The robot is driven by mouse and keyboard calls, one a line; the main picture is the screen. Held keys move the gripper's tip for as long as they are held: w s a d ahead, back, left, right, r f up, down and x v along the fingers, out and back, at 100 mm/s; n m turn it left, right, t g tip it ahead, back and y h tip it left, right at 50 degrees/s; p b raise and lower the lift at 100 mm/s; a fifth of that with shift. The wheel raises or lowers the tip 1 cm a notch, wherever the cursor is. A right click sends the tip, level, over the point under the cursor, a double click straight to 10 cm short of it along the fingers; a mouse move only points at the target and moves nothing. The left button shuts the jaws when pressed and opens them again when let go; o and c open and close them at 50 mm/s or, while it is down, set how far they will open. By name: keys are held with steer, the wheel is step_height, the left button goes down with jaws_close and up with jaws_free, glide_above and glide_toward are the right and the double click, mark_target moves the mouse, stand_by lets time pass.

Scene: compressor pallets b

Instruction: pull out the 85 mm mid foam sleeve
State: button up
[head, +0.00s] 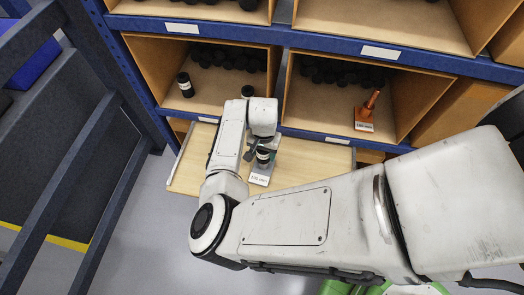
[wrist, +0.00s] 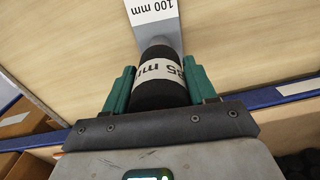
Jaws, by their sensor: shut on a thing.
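A black foam sleeve (wrist: 160,94) with a white band sits between the green jaws of my gripper (wrist: 159,70) in the wrist view. The band's print is partly cut off and reads like "85 mm". In the head view the sleeve (head: 263,157) is upright below my gripper (head: 262,148), over the pale wooden board. A grey metal piece with a white "100 mm" tag (wrist: 152,9) is just beyond the sleeve; the tag also shows in the head view (head: 259,180). I cannot tell whether the sleeve touches that grey piece.
The left bay (head: 150,60) holds a banded black sleeve (head: 185,85), another (head: 247,92) near my wrist and a dark pile at the back. The right bay (head: 420,95) holds an orange holder (head: 369,104) with a tag. The board (head: 320,163) is clear to the right.

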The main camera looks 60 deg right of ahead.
steer(key=shift+r+p, duration=0.5)
steer(key=shift+r, duration=0.05)
stand_by(0.4)
steer(key=shift+r+p, duration=2.45)
steer(key=shift+r, duration=3.15)
